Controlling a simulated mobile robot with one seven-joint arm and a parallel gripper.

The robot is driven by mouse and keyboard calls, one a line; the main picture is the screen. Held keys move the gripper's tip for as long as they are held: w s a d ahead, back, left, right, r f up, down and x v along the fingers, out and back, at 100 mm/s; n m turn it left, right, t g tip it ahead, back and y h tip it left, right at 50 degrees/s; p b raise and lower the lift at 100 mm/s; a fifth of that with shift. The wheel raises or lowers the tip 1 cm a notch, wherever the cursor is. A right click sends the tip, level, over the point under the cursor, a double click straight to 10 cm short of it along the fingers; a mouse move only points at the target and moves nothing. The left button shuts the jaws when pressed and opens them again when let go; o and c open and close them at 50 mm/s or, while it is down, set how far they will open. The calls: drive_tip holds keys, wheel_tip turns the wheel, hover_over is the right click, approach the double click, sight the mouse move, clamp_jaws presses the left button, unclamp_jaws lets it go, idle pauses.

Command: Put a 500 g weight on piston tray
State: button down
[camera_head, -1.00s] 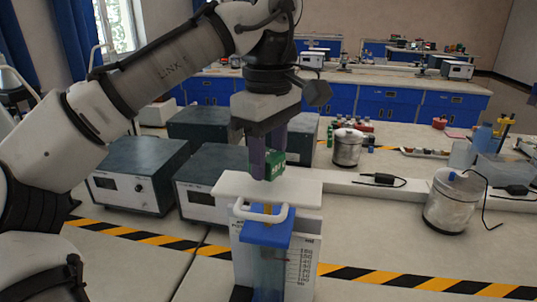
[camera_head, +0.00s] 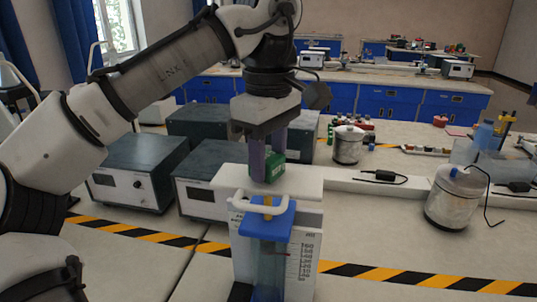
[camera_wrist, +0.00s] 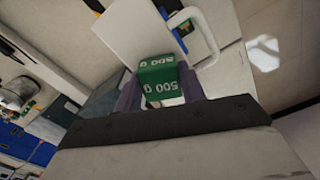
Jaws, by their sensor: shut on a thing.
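The green 500 g weight (camera_head: 274,170) is gripped between the purple fingers of my gripper (camera_head: 268,174), directly over the white piston tray (camera_head: 307,181). The wrist view shows the weight's "500 g" lettering (camera_wrist: 160,75), with the white tray (camera_wrist: 135,30) behind it. The weight's underside is hidden, so I cannot tell whether it touches the tray. The tray sits above a clear cylinder with a blue cap (camera_head: 268,220), a white handle (camera_head: 258,204) and a printed scale (camera_head: 303,255).
Dark instrument boxes (camera_head: 135,172) stand to the left and behind. Metal canisters (camera_head: 455,197) and black adapters with cables (camera_head: 386,176) are to the right. Yellow-black tape (camera_head: 400,279) crosses the bench. Bare bench lies to the front right.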

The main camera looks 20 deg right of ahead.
sight(268, 157)
drive_tip(key=shift+f, duration=0.3)
drive_tip(key=c, duration=0.8)
unclamp_jaws()
drive_tip(key=shift+o, duration=0.2)
wheel_tip(268, 157, up, 12)
drive_tip(key=p, duration=0.7)
